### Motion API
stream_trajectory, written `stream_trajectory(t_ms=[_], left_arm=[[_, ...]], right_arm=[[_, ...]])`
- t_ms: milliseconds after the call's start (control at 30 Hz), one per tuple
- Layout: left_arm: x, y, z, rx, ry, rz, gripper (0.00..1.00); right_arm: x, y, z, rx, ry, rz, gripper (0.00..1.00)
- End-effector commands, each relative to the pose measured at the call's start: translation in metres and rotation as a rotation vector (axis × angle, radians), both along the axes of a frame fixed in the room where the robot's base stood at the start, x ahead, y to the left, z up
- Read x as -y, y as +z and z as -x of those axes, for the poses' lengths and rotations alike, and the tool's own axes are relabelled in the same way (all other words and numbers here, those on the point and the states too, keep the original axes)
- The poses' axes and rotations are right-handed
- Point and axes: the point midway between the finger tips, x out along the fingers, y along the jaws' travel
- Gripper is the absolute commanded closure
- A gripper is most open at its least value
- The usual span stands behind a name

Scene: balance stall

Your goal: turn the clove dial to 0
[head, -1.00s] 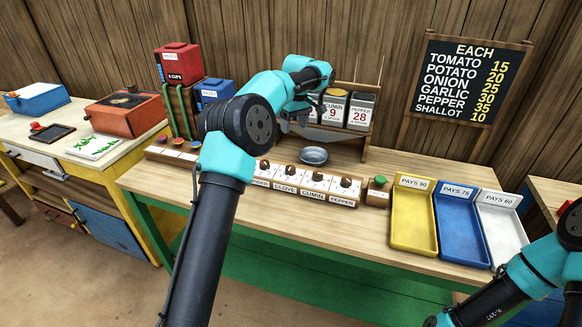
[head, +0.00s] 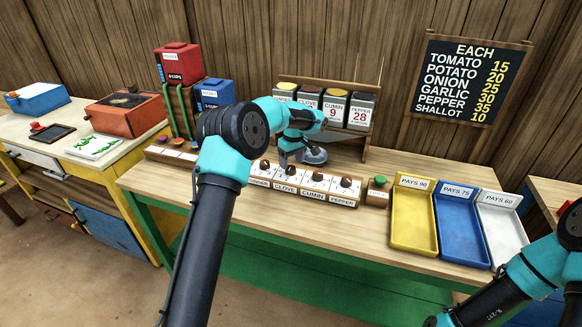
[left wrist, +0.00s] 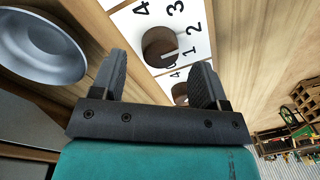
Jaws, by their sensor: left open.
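The clove dial (head: 291,171) is a dark round knob on a white tile, second from the left in the dial row. My left gripper (head: 288,163) is open, pointing down over the left part of this row. In the left wrist view a brown dial (left wrist: 158,44) lies beyond the space between the open fingers (left wrist: 160,78), apart from them. Its white mark appears to point near 1; 2, 3 and 4 also show. Its name label is not in that view. A second dial (left wrist: 180,92) is partly hidden by the right finger. My right gripper is not in view.
The cumin dial (head: 318,177) and pepper dial (head: 346,182) stand to the right, then a green button (head: 380,180). A grey bowl (head: 315,155) is behind the dials. Spice tins line a shelf behind. Yellow (head: 412,245), blue and white trays are at the right.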

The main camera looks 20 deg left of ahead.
Motion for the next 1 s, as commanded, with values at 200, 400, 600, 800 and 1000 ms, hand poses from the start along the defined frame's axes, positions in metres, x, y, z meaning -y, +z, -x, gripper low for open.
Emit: stream_trajectory(t_ms=[200, 400, 600, 800, 1000], left_arm=[[-0.001, -0.024, 0.002, 0.001, 0.0, -0.001, 0.32], [-0.001, -0.028, 0.002, 0.001, -0.001, 0.0, 0.32], [-0.001, -0.028, 0.002, 0.001, -0.001, 0.0, 0.36], [-0.001, -0.028, 0.002, 0.001, 0.0, 0.0, 0.55], [-0.001, -0.028, 0.002, 0.001, 0.0, -0.001, 0.74]], right_arm=[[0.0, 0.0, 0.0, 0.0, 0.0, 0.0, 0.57], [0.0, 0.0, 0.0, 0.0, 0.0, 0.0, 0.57], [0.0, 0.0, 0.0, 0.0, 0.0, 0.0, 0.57], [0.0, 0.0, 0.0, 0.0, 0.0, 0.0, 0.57], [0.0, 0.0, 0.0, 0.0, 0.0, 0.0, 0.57]])
